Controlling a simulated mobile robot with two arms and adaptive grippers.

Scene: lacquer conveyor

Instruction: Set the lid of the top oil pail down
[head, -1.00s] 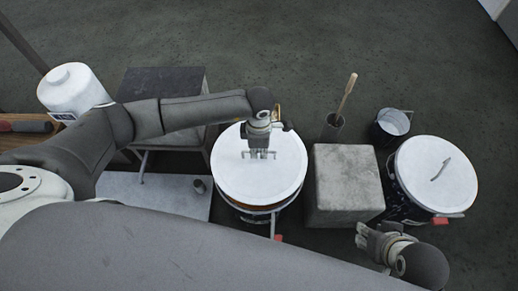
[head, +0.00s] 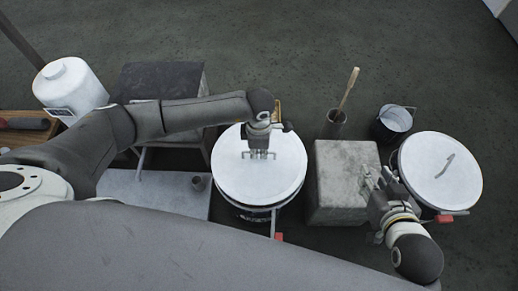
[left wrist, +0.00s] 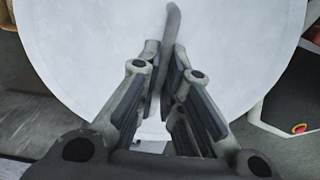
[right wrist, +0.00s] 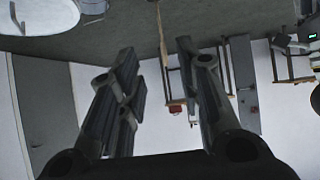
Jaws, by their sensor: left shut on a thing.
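A round white lid (head: 235,183) lies over a dark pail (head: 243,214) in the middle of the head view. My left gripper (head: 258,154) is above the lid's centre. In the left wrist view the left gripper (left wrist: 162,85) is shut on the lid's thin upright handle (left wrist: 171,35), and the white lid (left wrist: 230,50) spans most of the picture. I cannot tell whether the lid rests fully on the rim. My right gripper (head: 374,184) is over the right side of a grey block; in the right wrist view the right gripper (right wrist: 157,55) is open and empty.
A second white-lidded pail (head: 440,172) stands right of the grey block (head: 338,165), close to my right gripper. A small bucket (head: 394,119) and a can with a wooden stick (head: 335,122) stand behind. A white canister (head: 70,88) is at the left. The floor behind is clear.

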